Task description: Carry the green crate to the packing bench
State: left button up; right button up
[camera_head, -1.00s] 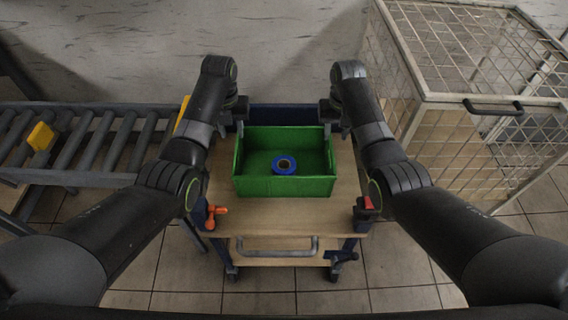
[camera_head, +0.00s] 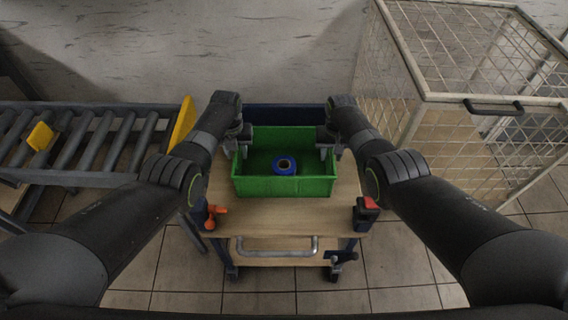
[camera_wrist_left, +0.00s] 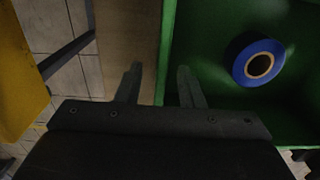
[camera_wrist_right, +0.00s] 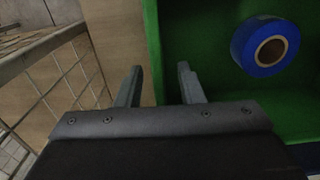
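The green crate (camera_head: 284,187) stands upright on a wooden-topped cart (camera_head: 270,216) in the head view. A blue roll (camera_head: 285,169) lies inside it. My left gripper (camera_head: 241,150) is at the crate's left wall. In the left wrist view its fingers (camera_wrist_left: 158,82) are apart, with the green wall (camera_wrist_left: 167,50) between them. My right gripper (camera_head: 329,150) is at the right wall. In the right wrist view its fingers (camera_wrist_right: 160,82) are apart on either side of the wall (camera_wrist_right: 153,50). Neither gripper is closed on the wall. I cannot identify the packing bench.
A roller conveyor (camera_head: 85,145) with yellow parts is at left. A wire mesh cage (camera_head: 470,50) stands close on the right. Tiled floor lies in front.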

pick_arm(q)
jog(key=shift+c, duration=0.2)
pick_arm(e)
jog(key=shift+c, duration=0.2)
pick_arm(q)
grip_shut()
pick_arm(e)
grip_shut()
pick_arm(q)
jog(key=shift+r, duration=0.15)
pick_arm(e)
jog(key=shift+r, duration=0.1)
